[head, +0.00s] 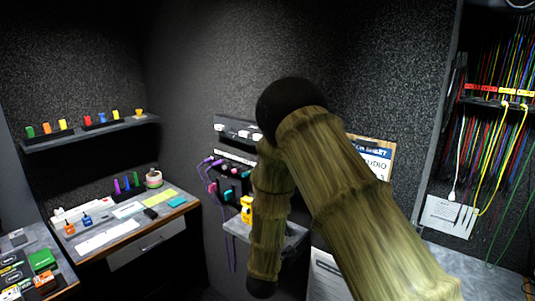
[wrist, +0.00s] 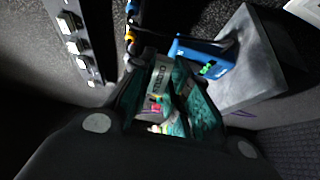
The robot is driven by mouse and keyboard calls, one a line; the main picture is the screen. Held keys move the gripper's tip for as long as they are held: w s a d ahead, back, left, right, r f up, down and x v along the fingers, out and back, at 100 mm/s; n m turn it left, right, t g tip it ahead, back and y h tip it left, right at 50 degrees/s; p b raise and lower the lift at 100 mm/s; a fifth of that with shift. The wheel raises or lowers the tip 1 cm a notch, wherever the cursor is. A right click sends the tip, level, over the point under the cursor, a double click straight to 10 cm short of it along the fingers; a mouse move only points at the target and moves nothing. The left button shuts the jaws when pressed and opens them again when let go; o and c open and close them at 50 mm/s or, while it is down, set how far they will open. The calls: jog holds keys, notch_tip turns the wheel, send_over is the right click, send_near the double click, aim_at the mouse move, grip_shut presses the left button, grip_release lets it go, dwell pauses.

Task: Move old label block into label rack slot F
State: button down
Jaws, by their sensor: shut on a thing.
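My gripper (wrist: 166,100) shows in the wrist view with its teal-padded fingers closed around a pale block with dark lettering (wrist: 158,74), which I take as the old label block. Part of the block is hidden between the fingers. A dark strip with several white blocks (wrist: 75,46), likely the label rack, lies at the upper left of the wrist view, apart from the held block. In the head view, a similar rack (head: 238,131) is on the wall left of my arm. My arm hides the gripper there. Slot letters are too small to read.
A grey shelf (wrist: 250,75) with a blue device (wrist: 203,52) lies right of the gripper. In the head view, plugs and purple cables (head: 212,180) hang below the rack. A desk (head: 120,222) stands at the left and a cable bay (head: 490,130) at the right.

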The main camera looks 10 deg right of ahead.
jog(key=w+r+m+g+h+p, duration=0.2)
jog(key=w+r+m+h, duration=0.1)
jog(key=r, duration=0.8)
jog(key=w+d+r+m+g+h+p, duration=0.1)
jog(key=w+r+m+g+h+p, duration=0.1)
jog(key=r, duration=1)
jog(key=w+g+h, duration=0.1)
jog(key=w+h, duration=0.1)
jog(key=shift+w+m+g, duration=0.3)
jog(key=shift+w+m, duration=0.05)
jog(key=shift+m, duration=0.05)
jog(key=shift+r+p, duration=0.15)
jog(key=shift+p, duration=0.65)
jog(key=p+x, duration=0.1)
jog(key=x, duration=0.4)
jog(key=shift+w+d, duration=0.25)
jog(key=shift+d, duration=0.1)
jog(key=shift+p, duration=1)
jog(key=shift+p+x, duration=0.3)
jog(key=shift+x, duration=1.75)
jog(key=c, duration=1.3)
grip_release()
